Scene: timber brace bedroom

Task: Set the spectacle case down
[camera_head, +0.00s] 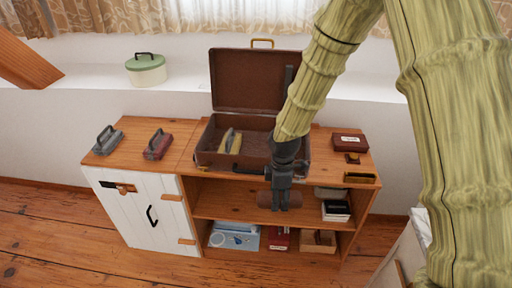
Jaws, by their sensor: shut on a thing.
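My gripper (280,202) points down in front of the open middle shelf of the cabinet. It is shut on a brown, rounded, oblong thing, which I take for the spectacle case (264,199). The case lies crosswise between the fingers, its ends showing on both sides. The fingers hide its middle. I cannot tell whether it touches the shelf board (226,206) or hangs above it or in front of it.
An open brown suitcase (243,82) stands on the cabinet top, just behind my wrist, with a yellow-based brush (230,141) inside. The shelf's left part is clear. Two handled blocks (158,145) stand at top left.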

